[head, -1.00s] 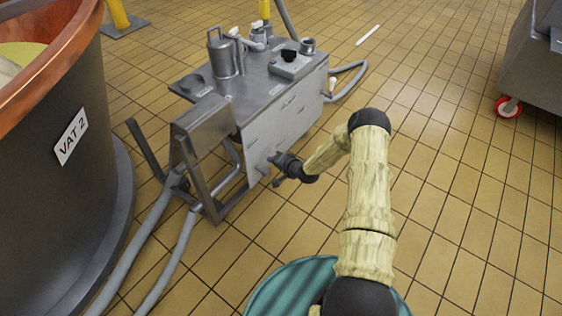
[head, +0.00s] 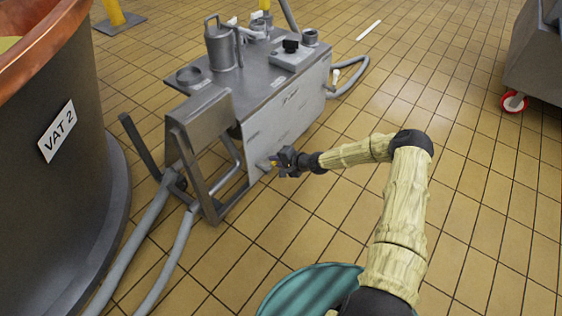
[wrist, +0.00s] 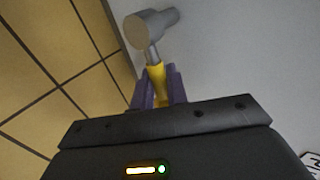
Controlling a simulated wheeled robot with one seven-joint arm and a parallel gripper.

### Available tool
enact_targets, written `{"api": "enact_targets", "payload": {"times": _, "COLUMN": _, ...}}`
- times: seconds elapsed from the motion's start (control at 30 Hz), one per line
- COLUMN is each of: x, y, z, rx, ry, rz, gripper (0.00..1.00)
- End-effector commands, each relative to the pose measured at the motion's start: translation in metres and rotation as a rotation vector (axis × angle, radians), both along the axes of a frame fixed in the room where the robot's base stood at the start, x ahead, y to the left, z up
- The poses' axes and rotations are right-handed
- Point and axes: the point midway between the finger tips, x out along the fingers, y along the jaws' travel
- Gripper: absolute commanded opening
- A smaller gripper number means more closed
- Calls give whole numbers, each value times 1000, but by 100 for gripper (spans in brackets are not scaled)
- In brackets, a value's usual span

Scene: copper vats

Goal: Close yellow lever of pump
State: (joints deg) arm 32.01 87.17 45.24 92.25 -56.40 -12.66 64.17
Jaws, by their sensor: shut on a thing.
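The pump (head: 285,118) is a grey metal box on the tiled floor, with its flat side facing my arm. Its yellow lever (wrist: 156,76) shows in the wrist view, joined to a round grey valve stub (wrist: 142,32) that sticks out from the pump's side. My gripper (wrist: 157,92) is shut on the yellow lever, with a dark finger on each side of it. In the head view my gripper (head: 277,164) is at the low part of the pump's side, with a small bit of yellow by its tips. The lever's lower end is hidden between the fingers.
A copper-rimmed vat (head: 60,155) marked VAT 2 stands at the left. Grey hoses (head: 160,255) run over the floor in front of the pump. A wheeled grey unit (head: 535,60) is at the upper right. The floor right of the pump is clear.

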Motion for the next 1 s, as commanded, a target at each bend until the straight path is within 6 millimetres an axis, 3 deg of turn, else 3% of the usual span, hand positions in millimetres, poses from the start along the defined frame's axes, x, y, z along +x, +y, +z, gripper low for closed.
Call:
{"api": "enact_targets", "payload": {"times": 0.27, "x": 3, "y": -1, "z": 1, "rx": 2, "ry": -4, "rz": -6, "gripper": 0}}
{"api": "enact_targets", "payload": {"times": 0.3, "x": 3, "y": -1, "z": 1, "rx": 2, "ry": -4, "rz": -6, "gripper": 17}}
{"api": "enact_targets", "payload": {"times": 0.4, "x": 2, "y": -1, "z": 1, "rx": 2, "ry": -3, "rz": -5, "gripper": 34}}
{"api": "enact_targets", "payload": {"times": 0.77, "x": -1, "y": -4, "z": 3, "rx": 2, "ry": 0, "rz": -3, "gripper": 34}}
{"api": "enact_targets", "payload": {"times": 1.0, "x": -18, "y": -24, "z": 24, "rx": 2, "ry": 1, "rz": -5, "gripper": 34}}
